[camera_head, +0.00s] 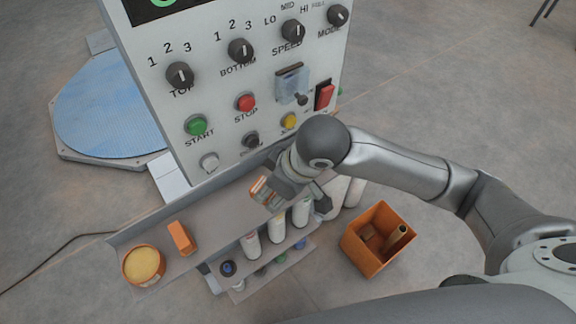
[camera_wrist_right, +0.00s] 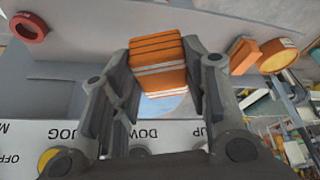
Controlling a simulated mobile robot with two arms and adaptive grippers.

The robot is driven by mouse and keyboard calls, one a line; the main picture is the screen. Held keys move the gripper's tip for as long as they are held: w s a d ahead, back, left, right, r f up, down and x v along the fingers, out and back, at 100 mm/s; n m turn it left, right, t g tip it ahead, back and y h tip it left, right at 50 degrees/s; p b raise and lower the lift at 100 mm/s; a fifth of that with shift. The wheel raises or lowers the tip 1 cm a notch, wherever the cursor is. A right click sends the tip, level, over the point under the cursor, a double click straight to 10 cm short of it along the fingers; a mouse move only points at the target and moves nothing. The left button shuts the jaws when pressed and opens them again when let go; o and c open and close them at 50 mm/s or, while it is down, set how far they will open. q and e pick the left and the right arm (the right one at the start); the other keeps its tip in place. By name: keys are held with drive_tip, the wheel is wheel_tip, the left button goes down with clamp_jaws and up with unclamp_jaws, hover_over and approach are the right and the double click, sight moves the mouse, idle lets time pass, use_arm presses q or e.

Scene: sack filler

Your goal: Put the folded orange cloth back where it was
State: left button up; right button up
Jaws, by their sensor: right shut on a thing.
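The folded orange cloth (camera_wrist_right: 158,62), banded with dark and white lines, sits between the fingers of my right gripper (camera_wrist_right: 160,90) in the right wrist view. In the head view the cloth (camera_head: 261,189) shows only in part, at the left side of my right gripper (camera_head: 284,192). The gripper is shut on it above the shelf (camera_head: 213,218) below the control panel. The hand and forearm hide part of the shelf there. My left gripper is not in view.
The control panel (camera_head: 222,112) with knobs and buttons rises close behind the gripper. An orange block (camera_head: 182,238) and a round orange tub (camera_head: 144,265) stand on the shelf's left part. White bottles (camera_head: 277,229) stand in a lower rack. An orange bin (camera_head: 367,257) is at right.

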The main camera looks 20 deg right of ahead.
drive_tip(key=w+d+f+p, duration=0.1)
drive_tip(key=w+d+f, duration=0.1)
drive_tip(key=w, duration=0.1)
drive_tip(key=w+d+f, duration=0.3)
drive_tip(key=w+d+f+p, duration=0.1)
drive_tip(key=w+d+f, duration=0.1)
drive_tip(key=w+f, duration=0.1)
drive_tip(key=shift+w+d+f+p, duration=0.2)
drive_tip(key=shift+w+d+p, duration=0.05)
drive_tip(key=shift+d+p, duration=0.1)
drive_tip(key=shift+d+f, duration=0.1)
drive_tip(key=shift+f, duration=0.05)
drive_tip(key=shift+w+d+f, duration=0.1)
drive_tip(key=shift+w+f, duration=0.05)
drive_tip(key=shift+f, duration=0.05)
wheel_tip(320, 180, down, 3)
drive_tip(key=shift+w+r+p, duration=0.1)
drive_tip(key=shift+w+p, duration=0.05)
drive_tip(key=shift+p, duration=0.55)
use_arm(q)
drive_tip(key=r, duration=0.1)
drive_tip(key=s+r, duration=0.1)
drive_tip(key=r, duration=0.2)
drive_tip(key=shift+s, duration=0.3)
use_arm(e)
drive_tip(key=shift+f, duration=0.3)
